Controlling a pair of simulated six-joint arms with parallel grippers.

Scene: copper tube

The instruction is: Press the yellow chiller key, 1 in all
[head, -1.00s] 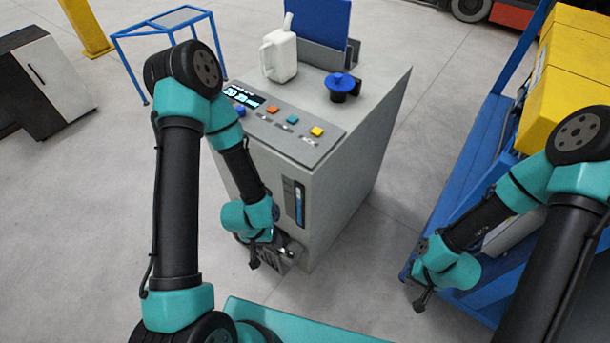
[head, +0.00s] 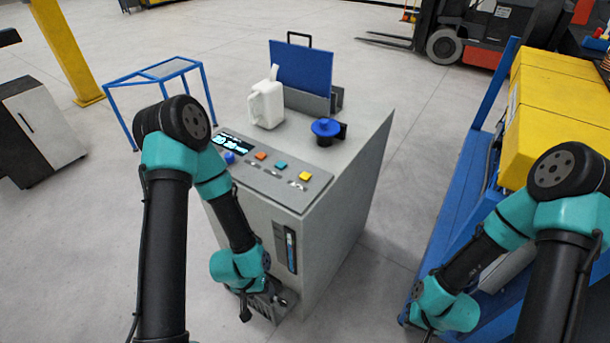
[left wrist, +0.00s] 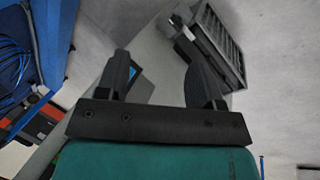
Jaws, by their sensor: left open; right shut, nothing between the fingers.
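The yellow key (head: 305,176) is a small square button at the right end of the sloped control panel (head: 270,190) on the grey chiller (head: 330,235). Nothing covers it in the head view. My left gripper (head: 245,308) hangs low in front of the chiller's lower front, well below the panel. In the left wrist view its two black fingers (left wrist: 160,75) are apart with nothing between them. My right gripper (head: 428,332) is shut and empty, low at the right by the blue cart, away from the chiller.
An orange key (head: 261,156), a teal key (head: 281,165) and a blue knob (head: 229,157) share the panel with a lit display (head: 232,143). A white jug (head: 266,104) and a blue-capped filler (head: 326,130) stand on top. A blue cart (head: 465,190) carries yellow boxes (head: 550,105).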

